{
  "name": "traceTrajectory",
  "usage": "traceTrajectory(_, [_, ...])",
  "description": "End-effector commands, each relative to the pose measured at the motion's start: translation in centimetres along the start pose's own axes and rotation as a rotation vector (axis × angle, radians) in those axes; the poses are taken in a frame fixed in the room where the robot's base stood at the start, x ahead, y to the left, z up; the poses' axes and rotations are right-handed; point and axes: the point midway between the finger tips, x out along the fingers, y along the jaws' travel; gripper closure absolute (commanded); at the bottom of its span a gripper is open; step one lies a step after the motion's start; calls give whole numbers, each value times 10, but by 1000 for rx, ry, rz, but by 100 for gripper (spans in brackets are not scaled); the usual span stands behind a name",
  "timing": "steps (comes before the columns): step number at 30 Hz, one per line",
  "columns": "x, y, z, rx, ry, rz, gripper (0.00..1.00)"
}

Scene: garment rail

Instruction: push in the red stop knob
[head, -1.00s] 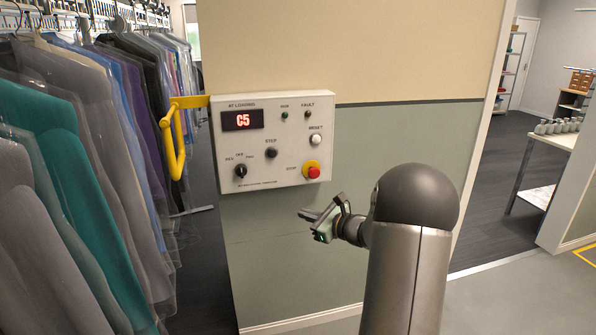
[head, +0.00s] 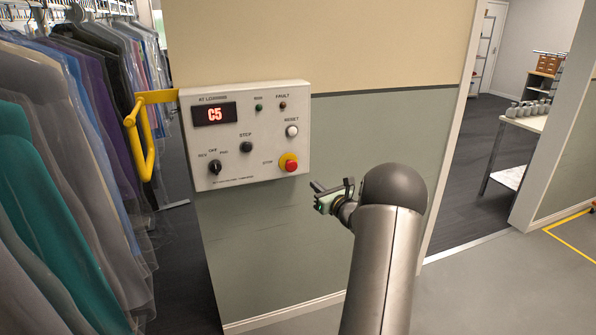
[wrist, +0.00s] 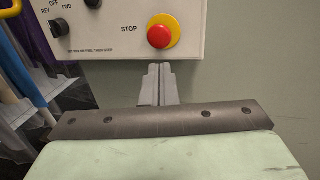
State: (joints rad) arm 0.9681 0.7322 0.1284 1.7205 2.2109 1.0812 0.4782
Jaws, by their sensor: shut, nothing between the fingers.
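The red stop knob (head: 291,166) sits on a yellow disc at the lower right of the white control panel (head: 265,116). In the wrist view the knob (wrist: 159,36) shows at the top, right of the word STOP, just beyond my fingertips. My gripper (head: 314,187) is shut and empty, a little right of and below the knob in the head view. In the wrist view its fingers (wrist: 158,70) lie together, pointing up toward the knob. They look apart from it; the depth of the gap is hard to tell.
The panel also carries a white reset button (head: 292,131), a black step button (head: 246,147) and a rotary switch (head: 215,167). A yellow bar (head: 147,150) juts out at its left. Bagged garments (head: 60,190) hang at far left. Wall below the panel is clear.

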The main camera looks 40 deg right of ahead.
Motion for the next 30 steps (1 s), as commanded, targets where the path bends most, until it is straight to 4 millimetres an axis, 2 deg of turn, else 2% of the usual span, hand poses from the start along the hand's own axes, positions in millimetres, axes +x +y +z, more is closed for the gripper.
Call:
traceTrajectory(1, [12,1,3,0,-1,4,100])
traceTrajectory(9, [70,1,3,0,0,3,100])
traceTrajectory(15, [100,2,3,-1,0,3,100])
traceTrajectory(21, [112,1,1,-2,0,2,100])
traceTrajectory(30, [113,1,0,-2,0,1,100])
